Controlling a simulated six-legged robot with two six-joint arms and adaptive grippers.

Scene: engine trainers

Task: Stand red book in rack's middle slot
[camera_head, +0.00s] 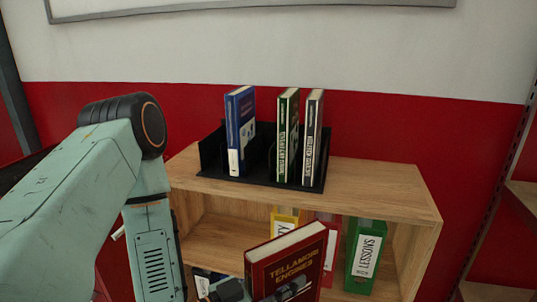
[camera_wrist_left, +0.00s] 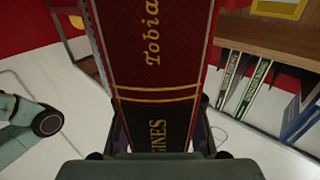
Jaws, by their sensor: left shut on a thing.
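The red book (camera_head: 287,258), titled "Tellamori Engines", is upright and slightly tilted at the bottom of the head view. My left gripper (camera_head: 262,291) is shut on its lower part; its fingers flank the book's spine (camera_wrist_left: 158,60) in the left wrist view. The black rack (camera_head: 211,157) stands on the wooden shelf top, above and behind the book in the picture. A blue book (camera_head: 239,130) stands at its left; a green book (camera_head: 287,135) and a black book (camera_head: 312,140) stand at its right. An empty gap lies between blue and green. My right gripper is out of view.
The wooden shelf unit (camera_head: 385,190) has a bare top right of the rack. Its lower compartment holds a green binder (camera_head: 364,256), a yellow binder (camera_head: 284,220) and a red one, partly hidden behind the held book. A red and white wall is behind.

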